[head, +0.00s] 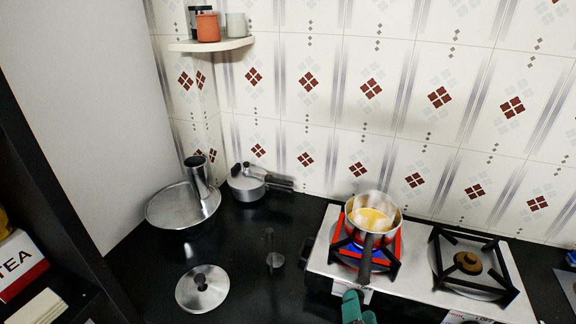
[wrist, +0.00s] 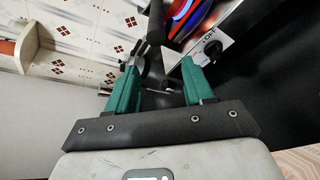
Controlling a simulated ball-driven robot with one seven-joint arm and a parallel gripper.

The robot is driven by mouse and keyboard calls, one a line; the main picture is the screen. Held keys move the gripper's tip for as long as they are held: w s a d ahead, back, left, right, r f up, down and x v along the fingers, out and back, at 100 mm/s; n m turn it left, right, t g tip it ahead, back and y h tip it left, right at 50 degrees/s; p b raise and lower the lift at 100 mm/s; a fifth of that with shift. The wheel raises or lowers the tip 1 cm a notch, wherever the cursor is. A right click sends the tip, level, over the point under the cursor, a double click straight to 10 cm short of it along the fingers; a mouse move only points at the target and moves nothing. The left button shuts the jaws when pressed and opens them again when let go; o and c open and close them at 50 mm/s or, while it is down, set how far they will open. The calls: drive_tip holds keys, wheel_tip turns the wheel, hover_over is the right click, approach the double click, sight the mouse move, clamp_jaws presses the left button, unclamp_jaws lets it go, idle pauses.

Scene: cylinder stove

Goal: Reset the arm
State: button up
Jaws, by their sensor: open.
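My gripper (head: 359,307) shows at the bottom edge of the head view, in front of the stove, with its teal fingers apart. In the wrist view my gripper (wrist: 158,88) is open, and I see nothing held between its teal fingers. A small pot (head: 373,212) with yellowish contents sits on the left burner of the two-burner stove (head: 412,291). Its dark handle points toward the front of the stove, just behind my gripper. The left burner glows blue and red, and the glow (wrist: 181,14) also shows at the top of the wrist view.
A metal lid (head: 202,289) lies on the black counter (head: 240,248). A wide pan (head: 183,208) and a lidded pot (head: 246,184) stand behind it. The right burner (head: 467,263) is empty. A corner shelf (head: 211,45) holds cups. A TEA box (head: 20,268) is at left.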

drive_tip(key=s+d+f+m+g, duration=0.4)
drive_tip(key=d+m, duration=0.2)
drive_tip(key=m, duration=0.3)
drive_tip(key=s+d+f+m+g, duration=0.3)
drive_tip(key=d+f+m, duration=0.1)
drive_tip(key=d+m, duration=0.35)
drive_tip(key=s+d+f+m+g+y+b, duration=0.1)
drive_tip(key=s+f+m+g+b, duration=0.5)
drive_tip(key=s+f, duration=1)
wheel_tip(320, 180, down, 2)
drive_tip(key=m+b, duration=0.2)
drive_tip(key=b, duration=0.2)
drive_tip(key=shift+s+f+g+y, duration=0.2)
drive_tip(key=shift+g+y, duration=0.1)
drive_tip(key=shift+g, duration=0.1)
